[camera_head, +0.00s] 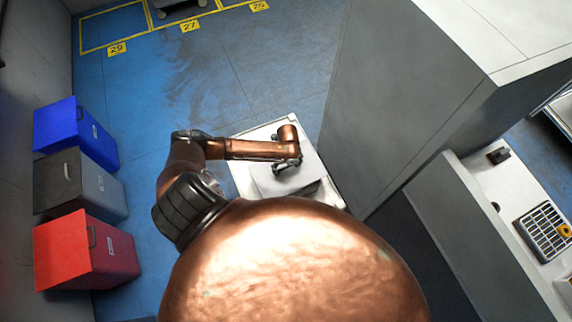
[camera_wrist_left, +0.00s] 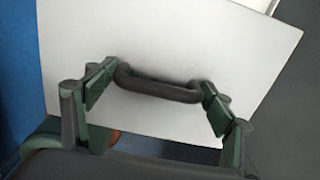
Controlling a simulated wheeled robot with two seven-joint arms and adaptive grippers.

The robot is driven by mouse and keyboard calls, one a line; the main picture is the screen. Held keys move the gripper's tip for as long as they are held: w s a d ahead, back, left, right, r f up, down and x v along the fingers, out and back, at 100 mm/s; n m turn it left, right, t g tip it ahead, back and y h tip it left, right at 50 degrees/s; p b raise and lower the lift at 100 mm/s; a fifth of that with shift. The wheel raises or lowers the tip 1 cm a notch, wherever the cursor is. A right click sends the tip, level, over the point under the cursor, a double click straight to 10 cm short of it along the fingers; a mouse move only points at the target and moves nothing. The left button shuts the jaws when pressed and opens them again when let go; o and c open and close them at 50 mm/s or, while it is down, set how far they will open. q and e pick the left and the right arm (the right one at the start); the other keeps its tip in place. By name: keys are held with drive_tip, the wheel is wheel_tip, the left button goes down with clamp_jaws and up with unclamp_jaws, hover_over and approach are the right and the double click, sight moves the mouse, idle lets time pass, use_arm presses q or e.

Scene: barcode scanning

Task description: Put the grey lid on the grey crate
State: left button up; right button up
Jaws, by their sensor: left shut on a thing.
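A light grey flat lid (camera_head: 272,184) lies under my left gripper (camera_head: 285,167) in the head view. The left wrist view shows the lid (camera_wrist_left: 190,40) large, with a dark curved handle (camera_wrist_left: 158,87). My left gripper's green-padded fingers (camera_wrist_left: 160,95) press on the two ends of this handle, so it is shut on the lid. The grey crate (camera_head: 108,197) stands on the floor at the left, apart from the gripper, between a blue crate (camera_head: 92,140) and a red crate (camera_head: 112,255). My right gripper is not in view.
A white stand or table (camera_head: 247,138) is beneath the lid. A large grey block (camera_head: 400,100) rises to its right. Blue floor (camera_head: 140,110) lies open between the crates and the stand. A counter with a black grid tray (camera_head: 545,230) is far right.

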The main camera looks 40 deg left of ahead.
use_arm(q)
drive_tip(key=shift+s+a+f+m, duration=0.15)
drive_tip(key=shift+a+f+m, duration=0.05)
drive_tip(key=shift+a+m, duration=0.15)
drive_tip(key=shift+f+b, duration=0.9)
drive_tip(key=shift+b, duration=0.05)
wheel_tip(320, 180, down, 5)
drive_tip(key=b, duration=0.5)
drive_tip(key=shift+s, duration=0.1)
drive_tip(key=shift+f+b, duration=0.6)
drive_tip(key=shift+c, duration=1.3)
drive_tip(key=shift+f, duration=0.1)
drive_tip(key=c, duration=0.3)
drive_tip(key=shift+s+d+f, duration=0.1)
drive_tip(key=shift+f, duration=0.15)
drive_tip(key=shift+c, duration=0.7)
